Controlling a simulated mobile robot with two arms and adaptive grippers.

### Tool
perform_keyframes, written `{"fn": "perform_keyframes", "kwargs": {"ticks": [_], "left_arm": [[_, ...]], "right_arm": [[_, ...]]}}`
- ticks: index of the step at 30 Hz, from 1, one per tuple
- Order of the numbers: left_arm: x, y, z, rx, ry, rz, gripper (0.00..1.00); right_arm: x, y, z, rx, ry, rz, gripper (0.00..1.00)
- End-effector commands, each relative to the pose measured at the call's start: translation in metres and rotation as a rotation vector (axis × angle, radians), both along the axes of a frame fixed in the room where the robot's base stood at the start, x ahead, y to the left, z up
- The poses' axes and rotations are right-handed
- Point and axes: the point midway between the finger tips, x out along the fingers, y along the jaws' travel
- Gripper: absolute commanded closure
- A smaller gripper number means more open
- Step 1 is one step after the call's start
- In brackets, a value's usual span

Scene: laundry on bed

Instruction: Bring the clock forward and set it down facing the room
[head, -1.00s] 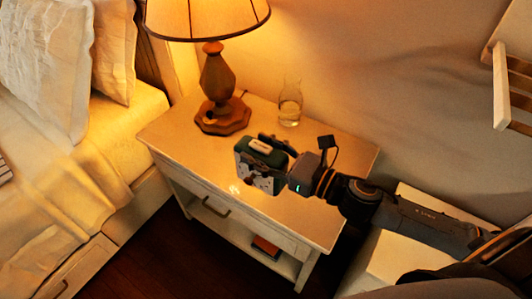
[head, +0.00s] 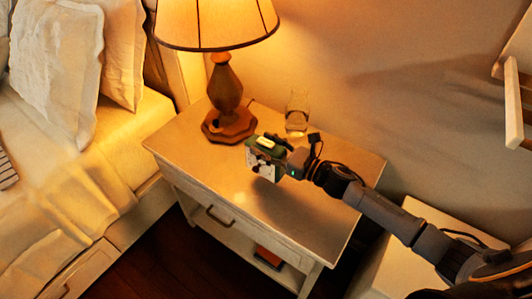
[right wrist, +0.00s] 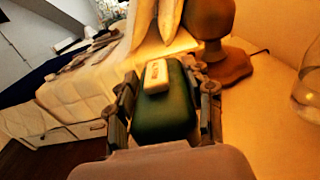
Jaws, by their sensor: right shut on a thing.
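The clock (head: 260,164) is a small dark green box with a pale face and a cream button on top. My right gripper (head: 272,155) is shut on it, with a finger on each side. The right wrist view shows its green top and cream button (right wrist: 158,74) between the fingers. In the head view the face points toward the nightstand's front edge. The clock is over the middle of the nightstand (head: 200,170) top; I cannot tell whether its underside touches the surface. My left gripper is not in view.
A lit lamp (head: 226,88) stands behind and left of the clock, and a glass carafe (head: 297,116) behind and right. The nightstand's front and right top are clear. A bed (head: 120,130) is at left. An orange-covered book (head: 268,258) lies on the lower shelf.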

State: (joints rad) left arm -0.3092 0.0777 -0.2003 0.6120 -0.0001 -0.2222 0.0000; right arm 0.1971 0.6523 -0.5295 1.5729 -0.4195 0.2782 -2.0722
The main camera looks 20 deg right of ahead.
Motion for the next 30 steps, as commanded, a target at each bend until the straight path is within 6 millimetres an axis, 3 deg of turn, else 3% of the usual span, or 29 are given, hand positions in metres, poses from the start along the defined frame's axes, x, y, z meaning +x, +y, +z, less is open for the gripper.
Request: {"fn": "perform_keyframes", "kwargs": {"ticks": [6, 19, 20, 21, 23, 30], "left_arm": [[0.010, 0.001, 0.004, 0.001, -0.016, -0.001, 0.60], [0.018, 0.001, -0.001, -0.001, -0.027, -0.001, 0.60], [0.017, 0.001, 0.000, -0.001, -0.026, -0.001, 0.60], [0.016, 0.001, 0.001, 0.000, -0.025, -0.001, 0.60], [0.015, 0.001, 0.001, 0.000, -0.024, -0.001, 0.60], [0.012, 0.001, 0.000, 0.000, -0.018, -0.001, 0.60]], "right_arm": [[0.002, 0.000, -0.027, 0.002, 0.000, -0.001, 1.00], [0.002, 0.000, -0.035, 0.000, -0.002, 0.000, 1.00], [0.001, 0.000, -0.036, -0.001, 0.000, 0.000, 0.46], [0.001, 0.000, -0.035, -0.001, 0.000, 0.000, 0.38], [0.001, 0.000, -0.035, -0.001, 0.001, 0.000, 0.26], [0.001, 0.000, -0.035, -0.001, 0.001, 0.000, 0.25]]}}
